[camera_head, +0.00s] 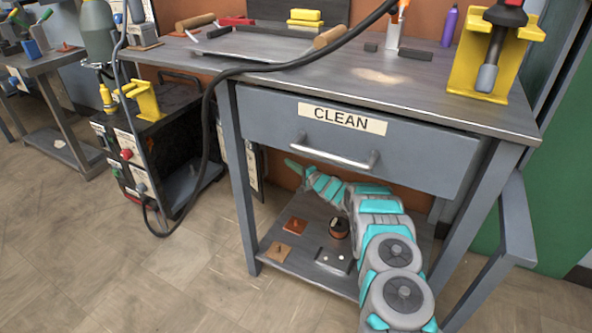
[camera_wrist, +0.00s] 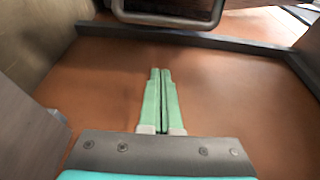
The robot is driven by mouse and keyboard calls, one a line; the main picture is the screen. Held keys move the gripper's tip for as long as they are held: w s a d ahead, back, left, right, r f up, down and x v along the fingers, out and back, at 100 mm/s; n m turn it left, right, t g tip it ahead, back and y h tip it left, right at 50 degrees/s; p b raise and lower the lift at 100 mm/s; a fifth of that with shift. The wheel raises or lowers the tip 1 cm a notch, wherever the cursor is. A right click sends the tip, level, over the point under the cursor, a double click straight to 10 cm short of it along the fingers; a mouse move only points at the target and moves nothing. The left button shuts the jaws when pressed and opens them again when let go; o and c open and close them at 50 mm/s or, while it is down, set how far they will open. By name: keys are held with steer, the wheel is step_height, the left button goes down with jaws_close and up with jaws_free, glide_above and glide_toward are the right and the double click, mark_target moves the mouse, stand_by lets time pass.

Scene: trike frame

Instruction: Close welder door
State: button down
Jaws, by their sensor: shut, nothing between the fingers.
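The welder (camera_head: 165,140) is a dark cabinet left of the workbench, with colored knobs and sockets on its front. Its side facing the bench shows a dark open cavity with a grey floor. A pale upright panel (camera_head: 251,165) shows behind the bench's left leg; I cannot tell whether it is the welder door. My gripper (camera_head: 291,163) is under the bench drawer, its green tips pointing left toward the welder, right of that panel. In the wrist view my gripper (camera_wrist: 160,72) shows its green fingers together and empty, over an orange-brown surface.
The workbench (camera_head: 420,85) has a drawer (camera_head: 350,140) labeled CLEAN above my arm and a lower shelf (camera_head: 290,243) with small items. A black cable (camera_head: 209,125) hangs between welder and bench. Floor (camera_head: 90,240) at front left is clear. A metal loop (camera_wrist: 168,18) tops the wrist view.

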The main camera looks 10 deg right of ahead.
steer(key=w+a+b, duration=0.1)
steer(key=w+a, duration=0.1)
steer(key=a, duration=0.4)
stand_by(0.7)
steer(key=shift+a, duration=0.15)
steer(key=s+a+p, duration=0.2)
steer(key=s+a, duration=0.2)
steer(key=a, duration=0.3)
steer(key=s+a+p, duration=0.3)
steer(key=s+a, duration=0.1)
steer(key=a, duration=0.4)
steer(key=shift+s+a, duration=0.15)
steer(key=shift+a, duration=0.1)
